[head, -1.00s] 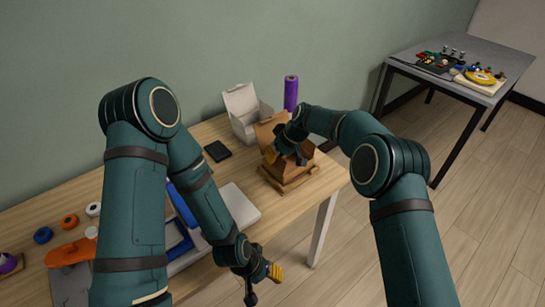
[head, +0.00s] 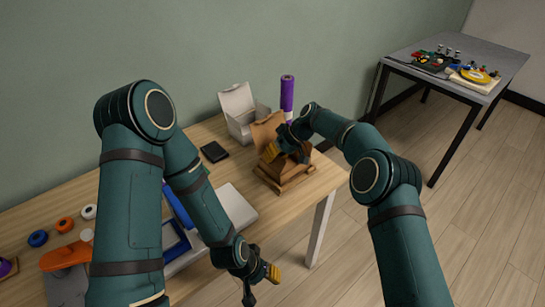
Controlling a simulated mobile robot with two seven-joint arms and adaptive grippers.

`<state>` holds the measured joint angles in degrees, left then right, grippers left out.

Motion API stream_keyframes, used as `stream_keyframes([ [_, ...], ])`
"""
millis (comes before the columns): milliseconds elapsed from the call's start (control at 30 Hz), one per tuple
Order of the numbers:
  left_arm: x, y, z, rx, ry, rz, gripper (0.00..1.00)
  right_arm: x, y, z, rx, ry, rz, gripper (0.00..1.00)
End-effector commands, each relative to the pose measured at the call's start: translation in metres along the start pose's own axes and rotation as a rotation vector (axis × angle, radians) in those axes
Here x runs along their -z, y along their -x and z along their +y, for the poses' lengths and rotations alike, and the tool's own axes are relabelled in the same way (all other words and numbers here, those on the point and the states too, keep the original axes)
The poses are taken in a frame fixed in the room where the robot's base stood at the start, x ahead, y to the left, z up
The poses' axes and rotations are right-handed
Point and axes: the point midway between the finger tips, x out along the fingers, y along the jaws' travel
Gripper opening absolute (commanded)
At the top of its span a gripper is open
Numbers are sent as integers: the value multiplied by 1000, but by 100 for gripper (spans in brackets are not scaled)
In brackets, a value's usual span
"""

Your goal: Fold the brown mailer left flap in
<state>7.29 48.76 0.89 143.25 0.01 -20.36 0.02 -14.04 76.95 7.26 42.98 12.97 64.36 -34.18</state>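The brown mailer (head: 289,170) is an open cardboard box near the right end of the wooden table, with its lid (head: 266,130) raised at the back. My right gripper (head: 274,152) is at the mailer's left side, over its upper edge. The gripper and wrist cover much of the opening and the left flap, so I cannot tell the flap's angle or whether the fingers touch it. The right fingers are too small and overlapped to judge. My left gripper (head: 262,285) hangs past the table's front edge, away from the mailer, with its fingers apart and nothing between them.
A white open box (head: 242,122) and a purple roll (head: 287,93) stand behind the mailer. A black flat item (head: 214,152) lies to its left. Spools, an orange tool and blue frames occupy the table's left. A grey table (head: 455,68) stands at the far right.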

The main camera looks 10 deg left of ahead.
Motion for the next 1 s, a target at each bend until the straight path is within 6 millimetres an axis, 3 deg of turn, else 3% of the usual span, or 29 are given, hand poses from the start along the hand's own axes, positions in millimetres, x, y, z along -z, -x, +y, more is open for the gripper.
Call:
stream_keyframes([
  [33, 0, 0, 0, 0, 0, 0, 47, -1, -1, 0, 0, 0, -2, 21],
  [67, 0, 0, 0, 0, 0, 0, 47, -1, -1, 0, 0, 0, -2, 30],
  [467, 0, 0, 0, 0, 0, 0, 47, 0, 6, 0, -1, 0, 2, 30],
  [1000, 0, 0, 0, 0, 0, 0, 47, 0, 101, 0, -1, 0, 1, 30],
])
